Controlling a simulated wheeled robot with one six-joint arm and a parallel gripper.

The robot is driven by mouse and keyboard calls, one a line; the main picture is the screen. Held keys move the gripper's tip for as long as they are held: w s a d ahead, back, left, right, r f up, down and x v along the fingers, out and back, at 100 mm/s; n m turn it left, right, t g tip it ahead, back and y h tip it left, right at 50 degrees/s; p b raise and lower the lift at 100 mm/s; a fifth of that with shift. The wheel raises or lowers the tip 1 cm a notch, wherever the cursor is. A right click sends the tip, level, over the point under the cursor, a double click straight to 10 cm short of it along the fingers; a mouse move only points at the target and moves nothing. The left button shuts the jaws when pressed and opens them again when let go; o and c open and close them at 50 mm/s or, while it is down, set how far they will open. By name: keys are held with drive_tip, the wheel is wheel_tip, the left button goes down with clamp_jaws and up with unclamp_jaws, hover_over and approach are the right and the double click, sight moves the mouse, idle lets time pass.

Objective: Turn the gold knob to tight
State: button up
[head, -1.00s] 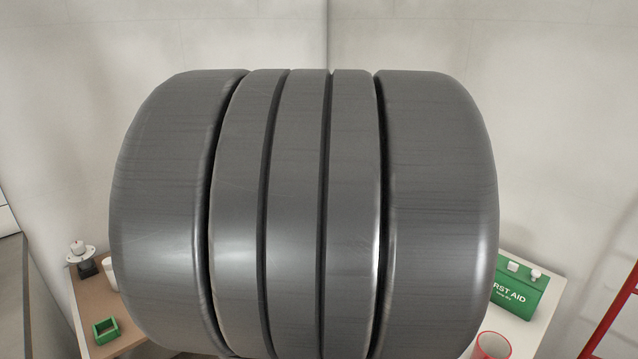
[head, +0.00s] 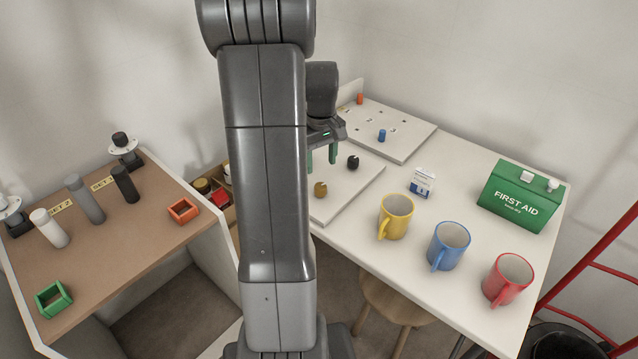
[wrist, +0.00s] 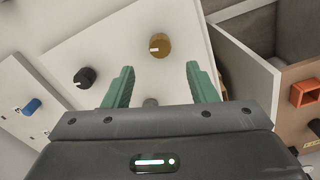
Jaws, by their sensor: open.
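The gold knob (head: 320,189) sits on a white panel (head: 345,194) on the white table, just right of my arm in the head view. In the wrist view the gold knob (wrist: 160,46) has a pale pointer mark on its left side. It lies beyond my fingertips, between their lines. My gripper (head: 322,158) is open and empty, above and behind the knob in the head view; its green fingers (wrist: 160,72) stand apart in the wrist view. Any tight marking is too small to make out. A black knob (head: 353,162) is on the same panel.
A second panel (head: 400,148) with blue and orange pegs stands behind. Yellow, blue and red mugs (head: 450,246), a small white box (head: 422,183) and a green first aid box (head: 522,197) are on the table's right. A brown table (head: 130,255) with cylinders is at left.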

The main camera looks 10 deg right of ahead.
sight(320, 186)
wheel_tip(320, 186, down, 8)
drive_tip(key=shift+f+b, duration=0.15)
drive_tip(key=shift+b, duration=0.2)
drive_tip(key=c, duration=1)
